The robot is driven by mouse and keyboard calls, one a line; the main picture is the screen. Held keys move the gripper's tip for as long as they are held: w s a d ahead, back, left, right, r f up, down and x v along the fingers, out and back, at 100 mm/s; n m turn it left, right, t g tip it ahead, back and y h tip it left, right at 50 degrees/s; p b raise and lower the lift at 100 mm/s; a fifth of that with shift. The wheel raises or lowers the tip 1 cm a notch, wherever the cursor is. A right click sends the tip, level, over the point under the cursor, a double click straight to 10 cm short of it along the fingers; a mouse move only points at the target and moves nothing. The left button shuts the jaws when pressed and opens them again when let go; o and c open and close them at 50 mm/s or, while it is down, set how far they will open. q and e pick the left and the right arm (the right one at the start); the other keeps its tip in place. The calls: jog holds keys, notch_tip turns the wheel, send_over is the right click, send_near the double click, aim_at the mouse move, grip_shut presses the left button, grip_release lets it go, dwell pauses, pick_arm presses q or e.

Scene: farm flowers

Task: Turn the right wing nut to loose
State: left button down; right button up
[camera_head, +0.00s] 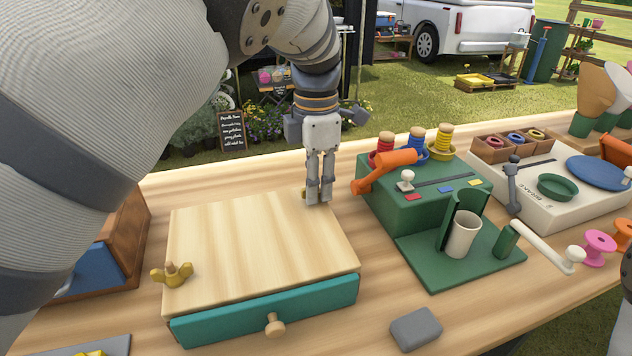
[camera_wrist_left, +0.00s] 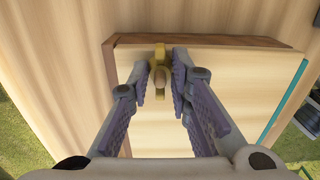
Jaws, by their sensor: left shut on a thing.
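The flower press is a pale wooden block (camera_head: 250,235) with a teal drawer front (camera_head: 265,312). The left wing nut (camera_head: 173,275), brass, sits on its near left corner. The right wing nut (camera_head: 304,193) is at the far right corner, mostly hidden behind my left gripper (camera_head: 318,203). In the left wrist view the brass right wing nut (camera_wrist_left: 159,68) shows around a brown post, between the two fingers of my left gripper (camera_wrist_left: 163,72). That gripper points straight down and is shut on this nut. My right gripper is not in view.
Right of the press stands a green station (camera_head: 425,205) with an orange handle (camera_head: 385,170) close to my left gripper, and a white cup (camera_head: 463,233). A grey block (camera_head: 416,328) lies in front. A wooden holder (camera_head: 120,240) stands at the left.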

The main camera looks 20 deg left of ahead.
pick_arm(q)
jog(key=shift+f, duration=0.1)
dwell(0.3)
jog(key=c, duration=1.5)
grip_release()
jog(key=shift+o, duration=0.2)
notch_tip(320, 180, up, 12)
